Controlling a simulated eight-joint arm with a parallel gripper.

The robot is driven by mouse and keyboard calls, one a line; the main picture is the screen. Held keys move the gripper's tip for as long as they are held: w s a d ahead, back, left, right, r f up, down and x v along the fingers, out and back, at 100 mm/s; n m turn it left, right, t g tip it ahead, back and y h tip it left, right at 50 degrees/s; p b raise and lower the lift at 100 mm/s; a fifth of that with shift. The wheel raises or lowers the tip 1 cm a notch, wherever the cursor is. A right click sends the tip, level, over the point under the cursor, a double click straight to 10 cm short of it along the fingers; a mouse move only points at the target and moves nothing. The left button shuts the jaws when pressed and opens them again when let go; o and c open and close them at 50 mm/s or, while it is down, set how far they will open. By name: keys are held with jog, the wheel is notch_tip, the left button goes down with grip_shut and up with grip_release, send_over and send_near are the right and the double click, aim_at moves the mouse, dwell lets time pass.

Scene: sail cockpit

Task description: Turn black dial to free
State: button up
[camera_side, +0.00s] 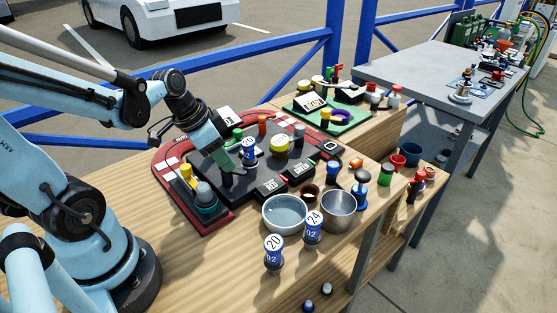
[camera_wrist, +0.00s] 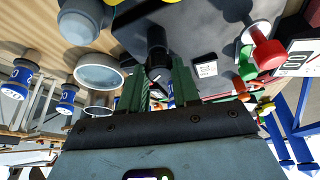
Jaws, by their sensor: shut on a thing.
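The black dial (camera_wrist: 157,42) is an upright dark knob on the dark panel, seen in the wrist view between the tips of my green fingers. My gripper (camera_wrist: 160,74) is shut on it. In the side view my gripper (camera_side: 227,167) reaches down onto the panel, and the dial's dark body (camera_side: 227,181) shows just below the fingers. A small white label (camera_wrist: 205,68) lies beside the dial in the wrist view; its text is too small to read. The dial's pointer or mark is not visible.
The table's left front is clear.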

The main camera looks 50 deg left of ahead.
dwell(0.3)
jog(key=o, duration=1)
jog(key=shift+o, duration=0.2)
jog(key=v, duration=1.2)
